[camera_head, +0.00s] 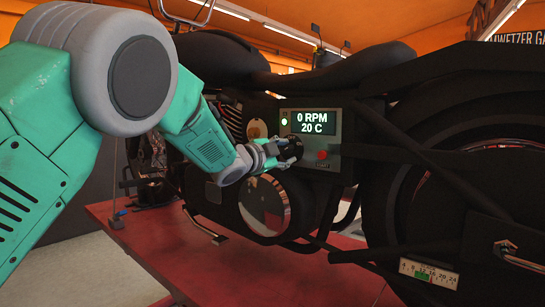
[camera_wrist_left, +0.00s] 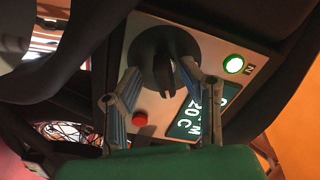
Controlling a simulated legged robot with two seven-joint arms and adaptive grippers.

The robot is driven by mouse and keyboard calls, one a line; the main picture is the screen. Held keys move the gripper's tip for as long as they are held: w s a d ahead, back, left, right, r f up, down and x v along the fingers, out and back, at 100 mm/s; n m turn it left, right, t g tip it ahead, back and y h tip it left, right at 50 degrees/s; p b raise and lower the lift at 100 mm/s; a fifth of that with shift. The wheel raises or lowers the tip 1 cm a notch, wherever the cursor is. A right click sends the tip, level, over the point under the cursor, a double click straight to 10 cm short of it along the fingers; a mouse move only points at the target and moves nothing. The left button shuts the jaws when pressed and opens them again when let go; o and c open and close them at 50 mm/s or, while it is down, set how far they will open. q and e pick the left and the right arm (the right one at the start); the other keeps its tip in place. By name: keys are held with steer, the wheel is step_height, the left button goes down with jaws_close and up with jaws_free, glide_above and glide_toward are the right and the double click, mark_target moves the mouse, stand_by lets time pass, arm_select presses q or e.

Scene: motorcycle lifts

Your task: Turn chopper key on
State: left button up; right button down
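The chopper's control panel (camera_head: 337,128) is a grey plate on the side of the black motorcycle. Its black round key knob (camera_wrist_left: 150,50) has a raised grip in the middle. In the head view the knob (camera_head: 291,149) is partly covered by my left gripper (camera_head: 272,153). In the left wrist view my left gripper (camera_wrist_left: 159,70) is open, its two fingertips on either side of the knob's raised grip. I cannot tell whether they touch the knob. A green lamp (camera_wrist_left: 234,64) on the panel is lit. My right gripper is in neither view.
The panel has a display (camera_head: 308,121) reading 0 RPM and 20 C, and a red button (camera_head: 322,155) close to the knob. Black tubes and frame parts surround the panel. The motorcycle stands over a red lift platform (camera_head: 200,265).

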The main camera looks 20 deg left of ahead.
arm_select(q)
steer(key=v, duration=1.1)
steer(key=shift+s, duration=0.25)
steer(key=shift+r, duration=0.1)
